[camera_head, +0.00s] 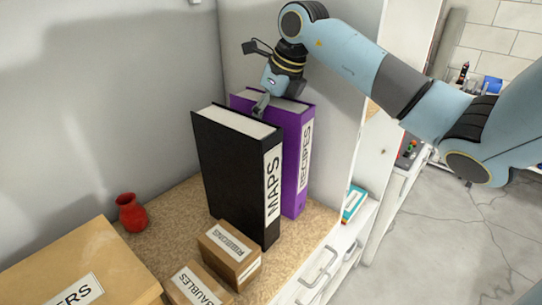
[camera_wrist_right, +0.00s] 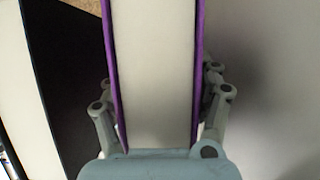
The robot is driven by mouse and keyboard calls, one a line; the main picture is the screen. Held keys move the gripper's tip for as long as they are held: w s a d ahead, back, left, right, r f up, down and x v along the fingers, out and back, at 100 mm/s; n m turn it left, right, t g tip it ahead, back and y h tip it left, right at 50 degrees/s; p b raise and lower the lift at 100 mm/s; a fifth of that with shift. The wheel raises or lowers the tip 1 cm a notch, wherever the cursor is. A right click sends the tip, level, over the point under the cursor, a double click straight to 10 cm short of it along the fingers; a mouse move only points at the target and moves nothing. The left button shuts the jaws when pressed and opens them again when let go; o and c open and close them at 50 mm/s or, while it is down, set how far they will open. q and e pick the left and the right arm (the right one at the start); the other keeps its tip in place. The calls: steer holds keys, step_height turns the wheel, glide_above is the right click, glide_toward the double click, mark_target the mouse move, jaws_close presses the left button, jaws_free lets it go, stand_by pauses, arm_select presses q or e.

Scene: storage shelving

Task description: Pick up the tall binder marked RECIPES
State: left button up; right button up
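The tall purple binder marked RECIPES (camera_head: 304,158) stands upright on the shelf, right behind the black MAPS binder (camera_head: 235,170). My right gripper (camera_head: 268,103) is at the top of the purple binder, coming from above. In the right wrist view its fingers (camera_wrist_right: 160,108) stand one on each side of the binder (camera_wrist_right: 155,65), spread around its thickness. The left finger is close to the cover, in the gap beside the black binder; I cannot tell if it touches. A small gap shows at the right finger. My left gripper is not in view.
Small cardboard boxes (camera_head: 230,254) stand in front of the binders, with a larger box (camera_head: 85,270) at lower left. A red vase (camera_head: 131,212) stands by the back wall. A white side panel (camera_head: 350,90) rises close behind the purple binder.

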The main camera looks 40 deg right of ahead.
steer(key=c, duration=1)
